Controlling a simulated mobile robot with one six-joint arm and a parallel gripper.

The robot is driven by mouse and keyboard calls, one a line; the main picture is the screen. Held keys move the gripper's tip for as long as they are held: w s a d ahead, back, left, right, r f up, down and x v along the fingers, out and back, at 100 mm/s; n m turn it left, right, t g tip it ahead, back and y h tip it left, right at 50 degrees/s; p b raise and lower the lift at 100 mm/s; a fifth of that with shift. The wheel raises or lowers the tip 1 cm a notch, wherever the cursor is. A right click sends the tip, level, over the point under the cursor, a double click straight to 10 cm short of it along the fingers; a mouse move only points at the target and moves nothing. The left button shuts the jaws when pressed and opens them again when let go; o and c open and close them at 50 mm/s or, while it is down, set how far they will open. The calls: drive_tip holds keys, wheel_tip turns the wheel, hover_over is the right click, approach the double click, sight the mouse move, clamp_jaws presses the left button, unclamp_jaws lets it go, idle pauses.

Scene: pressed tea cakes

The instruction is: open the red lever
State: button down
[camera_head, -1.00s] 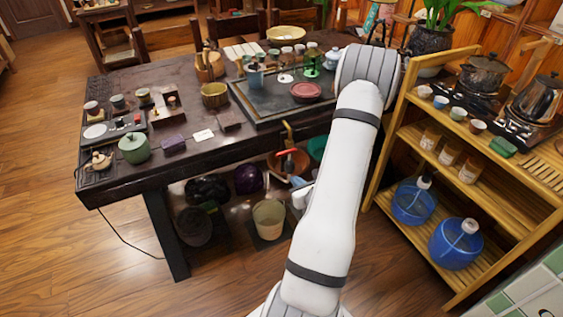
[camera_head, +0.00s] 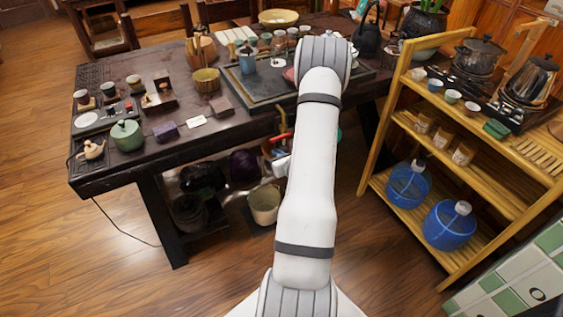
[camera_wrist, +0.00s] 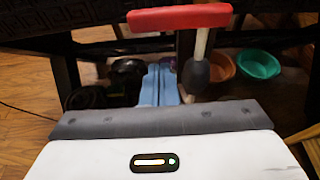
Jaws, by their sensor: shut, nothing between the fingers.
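The red lever (camera_wrist: 180,17) lies across the top of the wrist view as a horizontal red handle. A pale stem hangs near its right end, above a dark rounded end piece. In the head view the red lever (camera_head: 280,138) shows small below the table's front edge, partly hidden by my arm. My gripper (camera_wrist: 160,70) shows as two blue-grey fingers side by side, shut and empty. Its fingertips appear below the red handle in the wrist picture. I cannot tell whether they touch it. In the head view the gripper is mostly hidden by my arm.
The dark table (camera_head: 110,170) carries tea ware. Beneath it are a pale bucket (camera_head: 264,204), dark pots, and an orange bowl (camera_wrist: 221,66) and green bowl (camera_wrist: 258,64). A wooden shelf (camera_head: 385,150) with blue water bottles stands to the right. Floor at left is clear.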

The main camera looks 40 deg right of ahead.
sight(281, 137)
drive_tip(key=r, duration=0.4)
drive_tip(key=shift+s, duration=0.2)
